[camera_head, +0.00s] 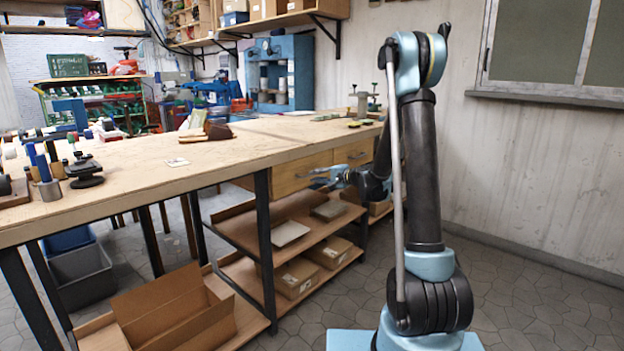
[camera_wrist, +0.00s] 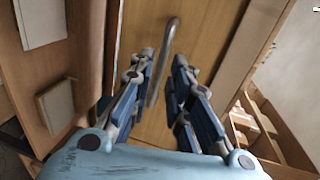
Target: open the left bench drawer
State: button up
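The left bench drawer (camera_head: 290,174) is a light wood front under the bench top, and it looks shut. Its wood front (camera_wrist: 205,28) fills the middle of the wrist view. A curved metal bar handle (camera_wrist: 171,30) stands on this front. My gripper (camera_head: 322,176) is at the drawer front, near its right part in the head view. In the wrist view my gripper (camera_wrist: 164,56) is open, with its blue fingers on either side of the handle. I cannot tell whether a finger touches the handle. The right drawer (camera_head: 354,152) is beside it, also apparently shut.
The workbench top (camera_head: 230,150) carries tools and a brown leather piece (camera_head: 208,132). Lower shelves (camera_head: 235,232) hold boxes and boards below the drawers. An open cardboard box (camera_head: 175,310) sits at the lower left. The floor at the right (camera_head: 560,300) is clear.

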jog(key=shift+x, duration=2.45)
jog(key=shift+c, duration=0.4)
